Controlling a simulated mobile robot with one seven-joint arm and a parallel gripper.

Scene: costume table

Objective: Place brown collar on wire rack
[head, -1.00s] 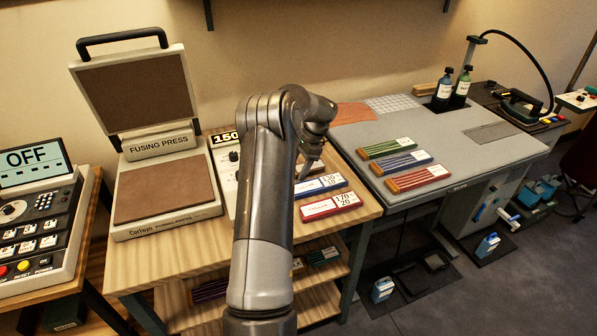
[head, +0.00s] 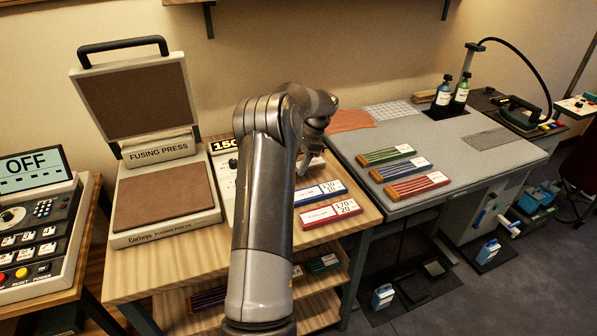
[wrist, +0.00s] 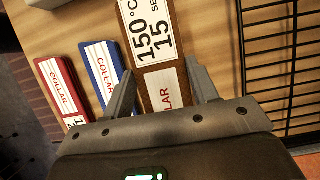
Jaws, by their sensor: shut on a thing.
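The brown collar (wrist: 157,70) is a long flat piece with white labels reading "150°C 15 SEC" and "COLLAR". In the wrist view my gripper (wrist: 160,70) is shut on it, with one finger along each side. The near end of the collar is hidden by the gripper body. The black wire rack (wrist: 285,62) is at the right of the wrist view, beside the held collar and apart from it. In the head view my gripper (head: 312,155) is over the wooden table, partly hidden by my arm. I cannot make out the brown collar or rack there.
A blue collar (head: 320,192) and a red collar (head: 330,212) lie on the wooden table (head: 185,250), left of the gripper in the wrist view. The open fusing press (head: 165,195) stands left. A grey table (head: 440,140) with several coloured pieces is right.

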